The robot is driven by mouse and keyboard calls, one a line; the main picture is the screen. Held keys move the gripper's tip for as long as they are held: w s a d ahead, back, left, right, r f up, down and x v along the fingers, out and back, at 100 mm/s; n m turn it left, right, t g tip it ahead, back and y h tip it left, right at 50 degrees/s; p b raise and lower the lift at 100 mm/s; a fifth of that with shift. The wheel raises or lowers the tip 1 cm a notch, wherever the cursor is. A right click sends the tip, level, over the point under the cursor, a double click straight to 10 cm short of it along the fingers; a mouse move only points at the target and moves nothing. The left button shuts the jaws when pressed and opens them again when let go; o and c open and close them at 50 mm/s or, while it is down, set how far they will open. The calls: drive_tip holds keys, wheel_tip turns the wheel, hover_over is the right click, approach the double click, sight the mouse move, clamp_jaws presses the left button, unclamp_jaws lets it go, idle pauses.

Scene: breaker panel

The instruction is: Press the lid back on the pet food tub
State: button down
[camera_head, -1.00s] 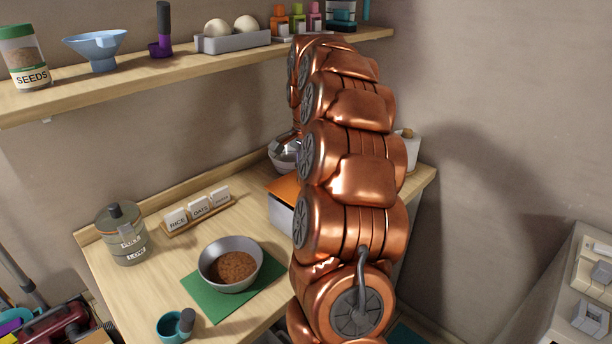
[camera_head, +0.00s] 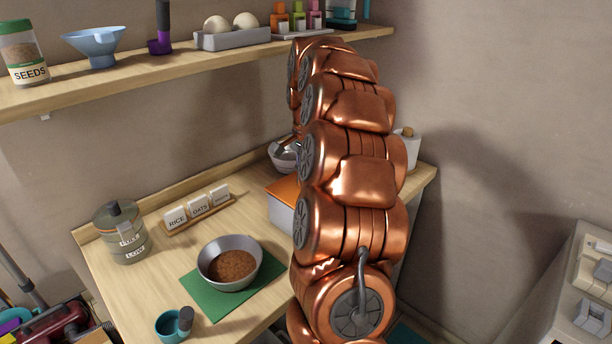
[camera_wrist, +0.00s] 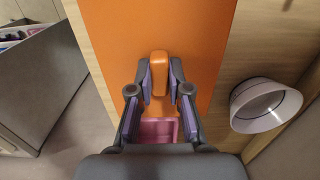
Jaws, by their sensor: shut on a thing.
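The pet food tub (camera_head: 281,213) is a pale box on the counter, partly hidden behind my arm in the head view. Its flat orange lid (camera_head: 284,189) lies over its top; the wrist view shows the lid (camera_wrist: 200,30) from above with a raised orange handle (camera_wrist: 159,75). My gripper (camera_wrist: 159,80) is shut on this handle, one finger on each side. A pink patch (camera_wrist: 158,131) shows between the finger bases; I cannot tell what it is. The lid's far edges are out of view, and whether it is seated all round cannot be seen.
A metal bowl (camera_head: 284,159) stands behind the tub and shows right of the lid in the wrist view (camera_wrist: 264,104). A bowl of brown food (camera_head: 231,263) on a green mat (camera_head: 203,300), a teal cup (camera_head: 170,328) and a jar (camera_head: 122,234) are left. A shelf (camera_head: 150,63) runs above.

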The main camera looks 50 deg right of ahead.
drive_tip(key=shift+f, duration=0.35)
drive_tip(key=c, duration=1)
unclamp_jaws()
drive_tip(key=shift+r, duration=0.1)
drive_tip(key=shift+d+r, duration=0.1)
drive_tip(key=shift+r, duration=3.6)
